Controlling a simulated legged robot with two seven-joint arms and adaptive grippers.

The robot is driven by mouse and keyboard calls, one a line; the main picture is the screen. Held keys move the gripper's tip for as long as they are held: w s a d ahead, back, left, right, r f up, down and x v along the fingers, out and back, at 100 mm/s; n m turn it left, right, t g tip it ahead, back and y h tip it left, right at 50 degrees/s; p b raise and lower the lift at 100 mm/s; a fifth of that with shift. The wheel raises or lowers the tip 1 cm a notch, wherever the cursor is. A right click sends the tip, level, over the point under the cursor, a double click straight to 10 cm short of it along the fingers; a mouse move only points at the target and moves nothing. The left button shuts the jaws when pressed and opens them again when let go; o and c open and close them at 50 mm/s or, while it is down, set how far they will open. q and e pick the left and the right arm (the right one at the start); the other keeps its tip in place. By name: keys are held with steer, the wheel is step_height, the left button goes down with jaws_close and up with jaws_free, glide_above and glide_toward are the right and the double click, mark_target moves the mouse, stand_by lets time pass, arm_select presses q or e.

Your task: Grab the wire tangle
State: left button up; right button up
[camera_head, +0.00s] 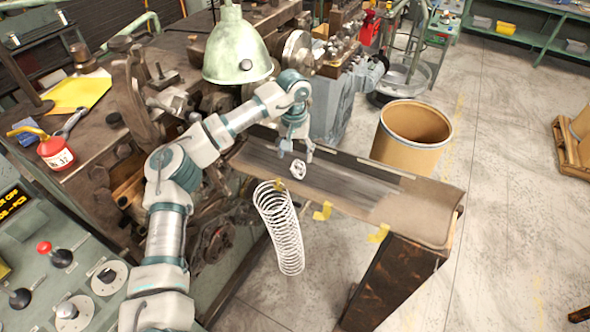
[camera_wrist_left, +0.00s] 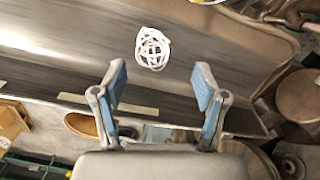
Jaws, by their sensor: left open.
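The wire tangle (camera_head: 298,169) is a small white ball of wire lying on the long metal chute (camera_head: 400,195) in the head view. In the left wrist view the tangle (camera_wrist_left: 153,48) lies on the chute surface beyond my fingertips. My left gripper (camera_head: 296,153) is just above and beside the tangle in the head view. In the left wrist view the gripper (camera_wrist_left: 160,85) is open and empty, its blue-padded fingers apart, and the tangle is not between them. My right gripper is not in view.
A white coil spring (camera_head: 280,228) hangs beside the chute's near edge. A brown drum (camera_head: 412,138) stands behind the chute. A green lamp (camera_head: 237,50) is close to my left arm. Machinery crowds the left. Open floor lies to the right.

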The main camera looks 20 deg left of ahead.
mark_target(299, 165)
arm_select(q)
steer(key=f, duration=0.1)
steer(key=d+f, duration=0.1)
steer(key=f, duration=0.2)
steer(key=shift+w+d+f, duration=0.1)
steer(key=shift+d+f, duration=0.15)
steer(key=shift+f, duration=0.4)
steer(key=shift+a+f, duration=0.15)
steer(key=shift+a, duration=0.45)
steer(key=c, duration=0.9)
steer(key=shift+d, duration=0.3)
steer(key=c, duration=0.4)
steer(key=shift+d+r, duration=0.15)
steer(key=shift+r, duration=0.1)
